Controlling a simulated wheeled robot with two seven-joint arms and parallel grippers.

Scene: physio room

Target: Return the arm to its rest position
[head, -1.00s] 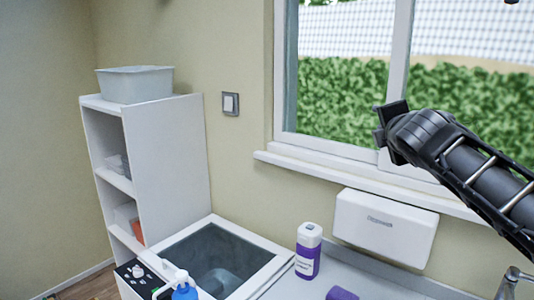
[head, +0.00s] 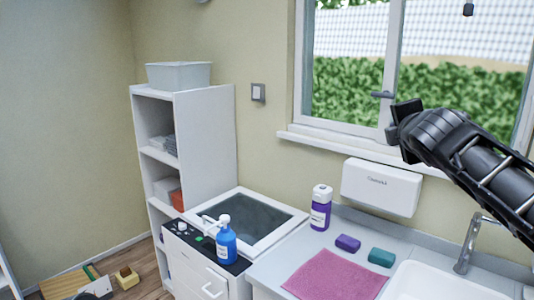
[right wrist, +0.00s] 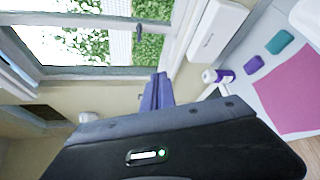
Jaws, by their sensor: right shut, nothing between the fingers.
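My right gripper (head: 400,120) is raised in front of the window in the head view, its arm coming in from the right edge. It is shut and holds nothing. In the right wrist view the dark gripper body fills the lower middle, with the fingers (right wrist: 158,92) together above it. The gripper is clear of the counter and touches nothing that I can see. My left gripper is not in either view.
The counter holds a purple-labelled bottle (head: 320,208), a purple block (head: 348,243), a teal block (head: 381,257) and a pink cloth (head: 335,277). A faucet (head: 474,240) is at right, a white shelf (head: 207,140) at left.

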